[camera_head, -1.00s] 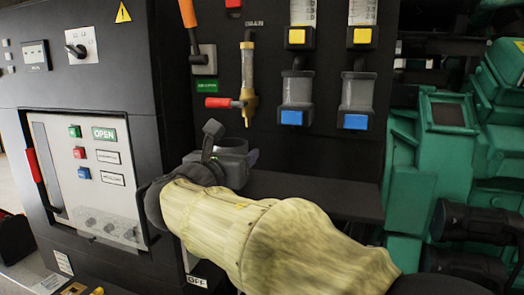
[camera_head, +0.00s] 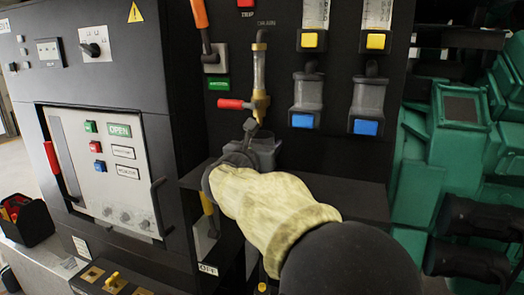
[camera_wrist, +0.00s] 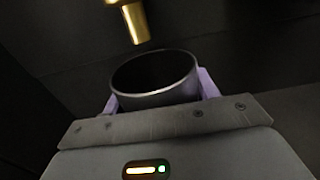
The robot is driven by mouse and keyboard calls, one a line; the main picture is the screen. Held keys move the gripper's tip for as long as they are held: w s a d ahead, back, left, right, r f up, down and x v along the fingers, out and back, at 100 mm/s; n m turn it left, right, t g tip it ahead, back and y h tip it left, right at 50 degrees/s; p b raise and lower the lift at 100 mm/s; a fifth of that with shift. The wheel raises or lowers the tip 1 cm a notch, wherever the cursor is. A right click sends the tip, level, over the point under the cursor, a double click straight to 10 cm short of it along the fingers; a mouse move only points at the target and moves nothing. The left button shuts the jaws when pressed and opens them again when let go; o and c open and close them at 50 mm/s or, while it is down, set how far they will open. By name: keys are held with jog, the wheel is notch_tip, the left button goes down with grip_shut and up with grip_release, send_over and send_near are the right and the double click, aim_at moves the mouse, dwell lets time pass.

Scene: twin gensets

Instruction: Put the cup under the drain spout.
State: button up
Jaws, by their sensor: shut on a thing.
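The dark grey cup (camera_wrist: 158,80) is upright between the purple fingers of my gripper (camera_wrist: 158,98), which is shut on it. In the head view the cup (camera_head: 264,150) shows just past my wrist, at the shelf (camera_head: 330,193); whether it touches the shelf is hidden. The brass drain spout (camera_head: 259,108) hangs from the panel above the cup, below a clear sight tube and beside a red lever. In the wrist view the spout (camera_wrist: 134,22) points down above the cup's far rim, left of its middle. My gripper is mostly hidden by my arm in the head view.
Two grey bowls with blue tabs (camera_head: 304,100) (camera_head: 367,105) hang right of the spout. An orange-handled lever (camera_head: 201,20) is at upper left. The cabinet's control panel (camera_head: 105,170) stands left. The shelf's right part is clear.

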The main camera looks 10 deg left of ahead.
jog(key=shift+s+f, duration=0.1)
jog(key=shift+f, duration=1.1)
jog(key=shift+f, duration=0.15)
jog(key=o, duration=1)
jog(key=shift+o, duration=0.2)
jog(key=shift+r+p, duration=0.2)
jog(key=shift+p, duration=0.1)
jog(key=shift+s+a+f+b, duration=0.15)
jog(key=shift+s+f+b, duration=0.05)
jog(key=shift+s+b, duration=0.15)
jog(key=s+b, duration=0.1)
jog(key=s, duration=0.2)
jog(key=s+a+b, duration=0.1)
jog(key=s, duration=0.3)
jog(key=s+b, duration=0.2)
jog(key=s, duration=0.2)
jog(key=shift+s+a+r, duration=0.1)
jog(key=shift+a, duration=0.1)
